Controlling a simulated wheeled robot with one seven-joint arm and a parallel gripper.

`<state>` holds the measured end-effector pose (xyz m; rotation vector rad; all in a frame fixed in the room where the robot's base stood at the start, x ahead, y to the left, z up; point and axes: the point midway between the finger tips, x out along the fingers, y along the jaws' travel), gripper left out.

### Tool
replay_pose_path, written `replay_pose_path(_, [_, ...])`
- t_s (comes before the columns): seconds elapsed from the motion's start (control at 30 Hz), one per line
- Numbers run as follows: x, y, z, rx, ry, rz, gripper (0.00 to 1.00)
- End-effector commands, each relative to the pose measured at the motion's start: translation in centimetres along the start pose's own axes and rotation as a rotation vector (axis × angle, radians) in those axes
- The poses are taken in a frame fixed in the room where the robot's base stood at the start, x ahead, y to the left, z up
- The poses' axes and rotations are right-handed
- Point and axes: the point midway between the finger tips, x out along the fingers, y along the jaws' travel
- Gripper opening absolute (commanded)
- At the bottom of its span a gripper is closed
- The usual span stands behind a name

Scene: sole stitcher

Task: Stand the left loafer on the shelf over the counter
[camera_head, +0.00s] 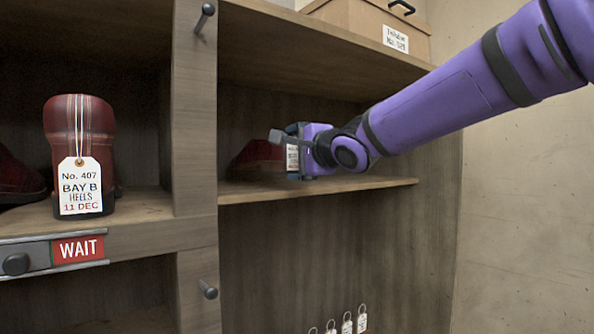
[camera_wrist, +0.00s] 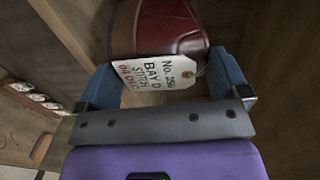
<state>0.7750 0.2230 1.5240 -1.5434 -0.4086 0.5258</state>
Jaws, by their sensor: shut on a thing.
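A dark red loafer (camera_head: 258,155) is in the right-hand bay, over the shelf board (camera_head: 330,187). My gripper (camera_head: 293,150) is shut on its near end, inside the bay. In the wrist view the loafer (camera_wrist: 192,22) is between the two blue fingers of my gripper (camera_wrist: 165,82). Its white tag (camera_wrist: 157,68) hangs on the near end and reads Bay D and 04 Dec. The loafer looks roughly level and its sole is low, close to the board. My gripper hides part of it, and I cannot tell whether the sole touches the board.
A post (camera_head: 194,110) with pegs divides the bays. On its left, another red shoe (camera_head: 80,125) tagged No. 407, Bay B, stands above a red WAIT sign (camera_head: 78,248). A brown box (camera_head: 375,28) sits on top. Several small tags (camera_head: 347,323) hang below the shelf board.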

Motion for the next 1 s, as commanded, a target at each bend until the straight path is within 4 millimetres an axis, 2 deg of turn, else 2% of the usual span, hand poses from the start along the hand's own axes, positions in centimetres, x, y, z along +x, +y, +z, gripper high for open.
replay_pose_path(0.1, [0.0,1.6,0.1,0.002,-0.001,0.002,0.56])
replay_pose_path(0.27, [0.1,3.1,0.1,0.001,-0.001,0.001,0.56])
replay_pose_path(0.7, [0.2,3.6,0.1,0.0,0.0,0.0,0.56])
replay_pose_path(0.73, [0.2,3.8,0.1,0.0,0.0,0.002,0.98])
replay_pose_path(1.0, [0.2,3.6,0.1,0.0,0.0,0.001,1.0])
